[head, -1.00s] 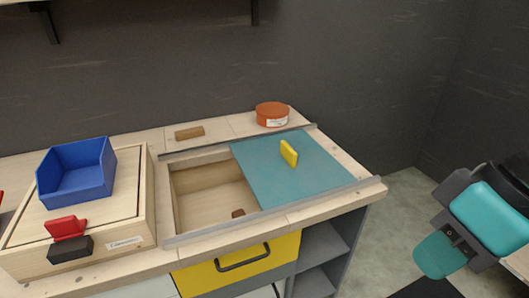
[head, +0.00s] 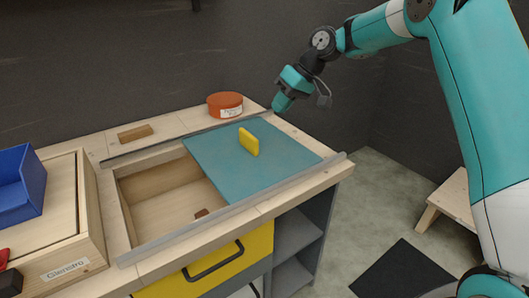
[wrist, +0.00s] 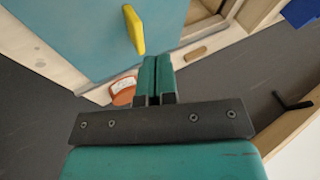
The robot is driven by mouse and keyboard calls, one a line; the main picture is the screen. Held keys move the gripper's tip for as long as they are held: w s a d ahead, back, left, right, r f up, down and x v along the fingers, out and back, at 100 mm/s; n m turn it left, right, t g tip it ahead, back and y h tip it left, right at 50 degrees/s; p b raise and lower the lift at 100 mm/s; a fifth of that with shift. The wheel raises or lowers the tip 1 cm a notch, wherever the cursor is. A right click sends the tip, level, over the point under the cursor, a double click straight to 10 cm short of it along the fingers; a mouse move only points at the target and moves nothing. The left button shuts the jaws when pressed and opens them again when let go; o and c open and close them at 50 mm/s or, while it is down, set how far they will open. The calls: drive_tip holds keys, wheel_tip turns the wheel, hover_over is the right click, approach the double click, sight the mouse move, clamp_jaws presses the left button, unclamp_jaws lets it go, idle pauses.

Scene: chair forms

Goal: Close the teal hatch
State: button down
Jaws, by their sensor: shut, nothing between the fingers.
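The teal hatch (head: 225,170) is a flat sliding panel between two grey rails on the counter. It covers the right part of the opening, and the left part (head: 165,205) is open, showing a wooden compartment. A yellow upright handle (head: 249,142) stands on the hatch; both also show in the wrist view, the hatch (wrist: 75,35) and its handle (wrist: 134,30). My gripper (head: 280,108) is above the back right corner of the counter, to the right of the handle and apart from it. Its fingers (wrist: 156,62) are together and empty.
An orange round tin (head: 225,105) stands behind the hatch, near my gripper. A small wooden block (head: 135,133) lies at the back left. A brown piece (head: 201,213) lies in the compartment. A blue bin (head: 18,185) sits on a wooden box at left. A yellow drawer (head: 215,262) is below.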

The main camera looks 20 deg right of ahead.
drive_tip(key=b, duration=0.1)
approach(265, 153)
drive_tip(key=d+r, duration=0.3)
drive_tip(key=d, duration=0.1)
drive_tip(key=shift+t, duration=0.4)
drive_tip(key=x, duration=1)
drive_tip(key=shift+w+a, duration=0.2)
drive_tip(key=shift+w, duration=0.25)
drive_tip(key=a, duration=0.1)
drive_tip(key=s+a, duration=0.1)
drive_tip(key=shift+a+r, duration=0.25)
drive_tip(key=shift+s+a+f, duration=0.1)
drive_tip(key=shift+s+a, duration=0.05)
drive_tip(key=shift+a, duration=0.4)
